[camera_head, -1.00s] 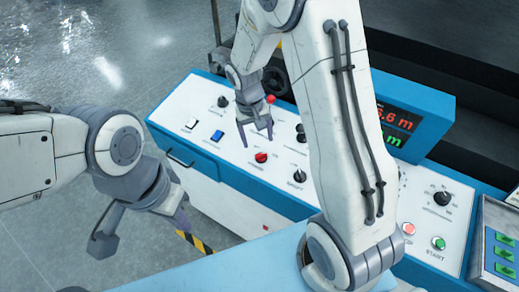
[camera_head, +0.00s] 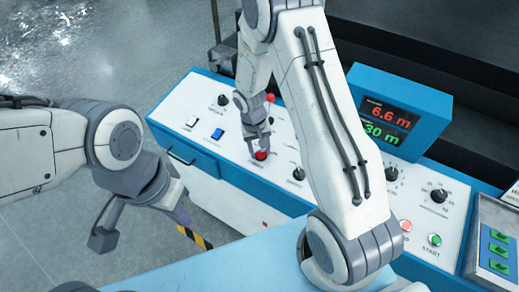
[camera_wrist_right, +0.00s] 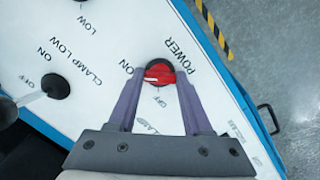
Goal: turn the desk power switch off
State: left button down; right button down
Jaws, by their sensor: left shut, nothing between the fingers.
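The desk power switch is a red rotary knob (camera_wrist_right: 160,74) on the sloped white panel, beside the label POWER. Its red handle lies roughly sideways in the right wrist view, one end towards ON; OFF is printed below it. The knob also shows in the head view (camera_head: 261,155). My right gripper (camera_head: 259,151) is down at the knob, one finger on each side, close to the handle's ends; I cannot tell whether they press on it. The fingers also show in the right wrist view (camera_wrist_right: 161,78). My left gripper (camera_head: 140,232) is shut and empty, left of the desk front.
The panel also carries a blue rocker (camera_head: 217,134), a white rocker (camera_head: 191,122), black knobs (camera_head: 298,174) and a red-balled lever (camera_head: 270,98) close to my right gripper. A blue display box (camera_head: 398,110) stands at right. Grey floor lies free at left.

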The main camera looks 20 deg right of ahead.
dwell(0.3)
jog(key=n+b, duration=0.1)
jog(key=n, duration=0.2)
jog(key=shift+n, duration=0.4)
jog(key=n+h, duration=0.1)
jog(key=n, duration=0.3)
jog(key=shift+n, duration=0.3)
jog(key=n+b, duration=0.1)
jog(key=n, duration=0.3)
jog(key=shift+a+n+t, duration=0.1)
jog(key=shift+n+t, duration=0.2)
jog(key=n, duration=0.4)
jog(key=shift+s+n+t+h, duration=0.1)
jog(key=shift+n+t+h, duration=0.2)
jog(key=shift+n, duration=0.3)
jog(key=shift+c, duration=1.6)
grip_release()
